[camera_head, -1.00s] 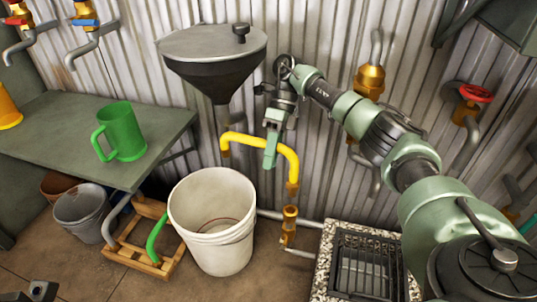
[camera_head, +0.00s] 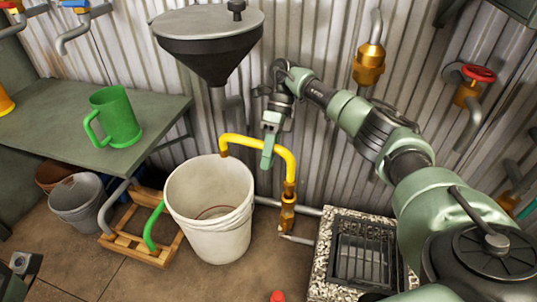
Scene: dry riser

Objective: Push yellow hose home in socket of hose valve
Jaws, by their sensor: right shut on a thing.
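The yellow hose (camera_head: 247,140) is a stiff arch with a brass end at each side. Its right end points down at the brass hose valve (camera_head: 287,214), which stands upright on the pipe low on the wall. The end and the valve's top look in line and meeting; how deep it sits I cannot tell. The hose's left end hangs over the white bucket. My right gripper (camera_head: 268,152) points down and is shut on the hose's top stretch. Part of my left gripper (camera_head: 24,264) shows at the lower left edge; its jaws are not clear.
A grey funnel (camera_head: 210,42) hangs above the hose. The white bucket (camera_head: 222,247) stands below it, and a grated stone drain (camera_head: 322,270) is at the right. A green table (camera_head: 60,124) with a green mug (camera_head: 117,117) is at the left. A red tip (camera_head: 277,296) shows at the bottom edge.

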